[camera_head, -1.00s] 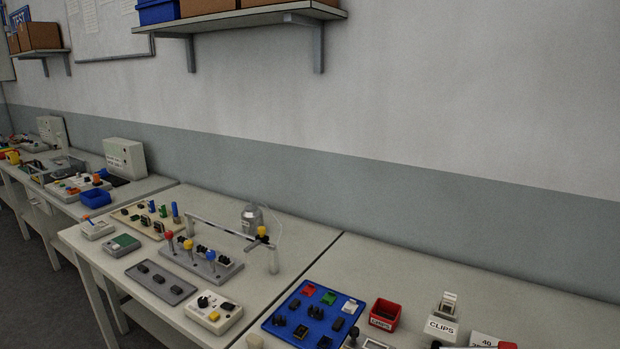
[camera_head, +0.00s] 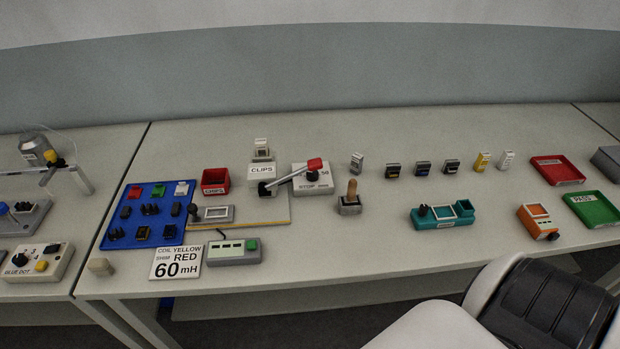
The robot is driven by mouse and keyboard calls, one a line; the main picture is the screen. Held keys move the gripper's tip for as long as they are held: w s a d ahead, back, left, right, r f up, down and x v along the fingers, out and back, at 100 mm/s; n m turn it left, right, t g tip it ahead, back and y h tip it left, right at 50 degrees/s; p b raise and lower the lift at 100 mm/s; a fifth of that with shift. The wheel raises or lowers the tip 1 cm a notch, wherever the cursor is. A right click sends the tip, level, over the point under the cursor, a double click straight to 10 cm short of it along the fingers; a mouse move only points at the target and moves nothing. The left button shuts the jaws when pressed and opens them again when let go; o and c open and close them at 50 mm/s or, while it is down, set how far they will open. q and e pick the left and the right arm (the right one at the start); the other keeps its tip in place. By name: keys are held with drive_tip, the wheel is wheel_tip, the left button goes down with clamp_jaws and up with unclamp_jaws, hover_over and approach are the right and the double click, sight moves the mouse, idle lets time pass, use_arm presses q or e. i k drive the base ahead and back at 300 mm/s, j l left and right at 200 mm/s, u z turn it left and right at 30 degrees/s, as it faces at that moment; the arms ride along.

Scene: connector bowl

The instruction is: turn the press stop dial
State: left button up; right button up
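The press stands on the middle table. Behind the lever is a white block (camera_head: 327,184) labelled STOP, with a number beside the word. Neither of my grippers is in view.
A blue tray (camera_head: 107,236) of connectors and a red CLIPS bin (camera_head: 215,180) lie left of the press. A sign (camera_head: 176,262) and grey meter (camera_head: 233,252) are in front. A teal fixture (camera_head: 442,215) lies to the right. A white and black form fills the lower right corner.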

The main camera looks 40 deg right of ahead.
sight(312, 176)
drive_tip(key=z, duration=0.35)
drive_tip(key=l+z, duration=0.15)
drive_tip(key=z, duration=0.2)
drive_tip(key=k+l+z, duration=0.1)
drive_tip(key=z, duration=0.25)
drive_tip(key=i+l+z, duration=0.25)
drive_tip(key=i+z, duration=0.25)
drive_tip(key=k, duration=0.1)
